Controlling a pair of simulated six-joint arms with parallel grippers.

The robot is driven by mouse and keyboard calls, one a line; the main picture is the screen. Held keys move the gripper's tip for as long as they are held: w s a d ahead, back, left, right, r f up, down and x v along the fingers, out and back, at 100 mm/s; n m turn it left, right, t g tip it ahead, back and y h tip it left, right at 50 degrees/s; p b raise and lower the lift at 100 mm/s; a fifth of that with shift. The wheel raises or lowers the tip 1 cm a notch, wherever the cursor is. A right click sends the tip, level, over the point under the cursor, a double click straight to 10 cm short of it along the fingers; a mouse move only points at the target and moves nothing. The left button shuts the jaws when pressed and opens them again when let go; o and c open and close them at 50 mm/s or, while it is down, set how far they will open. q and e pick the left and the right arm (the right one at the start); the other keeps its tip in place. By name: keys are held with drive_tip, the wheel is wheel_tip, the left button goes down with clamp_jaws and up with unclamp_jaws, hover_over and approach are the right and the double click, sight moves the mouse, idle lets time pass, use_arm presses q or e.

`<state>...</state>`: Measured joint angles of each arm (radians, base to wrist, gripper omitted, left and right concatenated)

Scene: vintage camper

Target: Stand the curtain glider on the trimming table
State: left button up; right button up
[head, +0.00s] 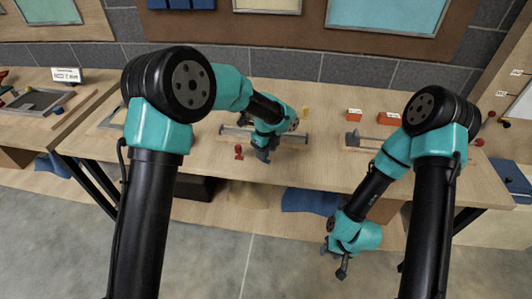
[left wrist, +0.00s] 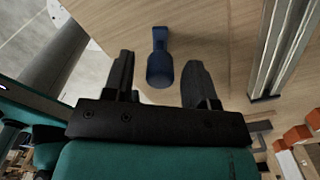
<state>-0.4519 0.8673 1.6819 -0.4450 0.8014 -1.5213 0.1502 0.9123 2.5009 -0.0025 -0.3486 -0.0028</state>
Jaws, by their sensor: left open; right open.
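A small dark blue piece (left wrist: 160,68), which I take to be the curtain glider, is in the left wrist view. It has a rounded, wide end and a narrower end, and it lies between the fingers of my left gripper (left wrist: 158,82) with gaps on both sides. Whether it stands or lies is unclear. In the head view my left gripper (head: 263,154) is low over the wooden trimming table (head: 330,172), open, and hides the blue piece. My right gripper (head: 340,262) is open and empty, off the table's front edge.
A metal rail (head: 296,138) lies behind my left gripper. A small red piece (head: 239,152) stands just left of it. Orange boxes (head: 389,118) sit at the back right. The front right of the table is clear.

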use_arm(q)
wheel_tip(320, 180, up, 11)
idle(0.4)
drive_tip(key=shift+f, duration=0.15)
idle(0.4)
